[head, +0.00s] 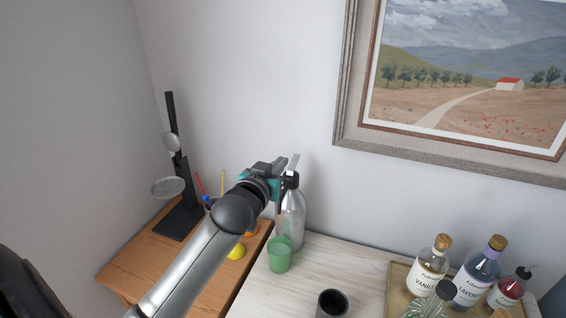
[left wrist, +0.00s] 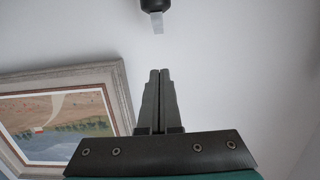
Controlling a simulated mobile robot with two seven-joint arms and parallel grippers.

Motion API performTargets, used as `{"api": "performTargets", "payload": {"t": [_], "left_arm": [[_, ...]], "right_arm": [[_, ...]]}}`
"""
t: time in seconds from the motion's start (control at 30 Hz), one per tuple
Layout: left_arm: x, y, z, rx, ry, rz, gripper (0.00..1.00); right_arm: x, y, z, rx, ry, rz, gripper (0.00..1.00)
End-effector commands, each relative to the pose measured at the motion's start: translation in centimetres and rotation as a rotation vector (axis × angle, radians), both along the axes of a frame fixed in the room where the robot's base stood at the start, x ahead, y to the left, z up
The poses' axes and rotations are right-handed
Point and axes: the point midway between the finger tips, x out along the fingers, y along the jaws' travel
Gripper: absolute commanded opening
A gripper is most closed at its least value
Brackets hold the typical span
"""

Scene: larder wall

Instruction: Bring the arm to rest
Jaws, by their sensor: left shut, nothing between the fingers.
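My left arm comes in from the bottom left of the head view and reaches toward the back wall. My right gripper is not in view.
A green cup (head: 279,255) and a dark cup (head: 332,303) stand on the pale counter (head: 310,265). A tray (head: 397,283) with several bottles is at right. A black stand (head: 180,195) stands on the wooden table (head: 135,265). A framed painting (head: 460,80) hangs behind.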

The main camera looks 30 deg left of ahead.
Motion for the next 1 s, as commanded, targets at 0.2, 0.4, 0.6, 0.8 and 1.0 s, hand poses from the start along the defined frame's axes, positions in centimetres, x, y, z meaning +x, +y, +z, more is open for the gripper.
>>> {"api": "performTargets", "payload": {"t": [0.2,0.4,0.6,0.8,1.0], "left_arm": [[0.0,0.0,0.0,0.0,0.0,0.0,0.0],[-1.8,-1.9,-3.2,-0.001,0.114,-0.015,0.0],[-9.9,-8.3,-11.8,0.001,0.49,-0.091,0.0],[-18.5,-13.2,-16.3,0.002,0.795,-0.192,0.0],[-25.3,-16.5,-17.9,-0.004,1.01,-0.287,0.0]], "right_arm": [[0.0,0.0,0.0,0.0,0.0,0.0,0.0],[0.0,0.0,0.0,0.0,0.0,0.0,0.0],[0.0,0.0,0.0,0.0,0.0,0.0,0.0],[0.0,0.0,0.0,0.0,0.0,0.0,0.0],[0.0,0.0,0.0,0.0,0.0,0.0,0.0]]}}
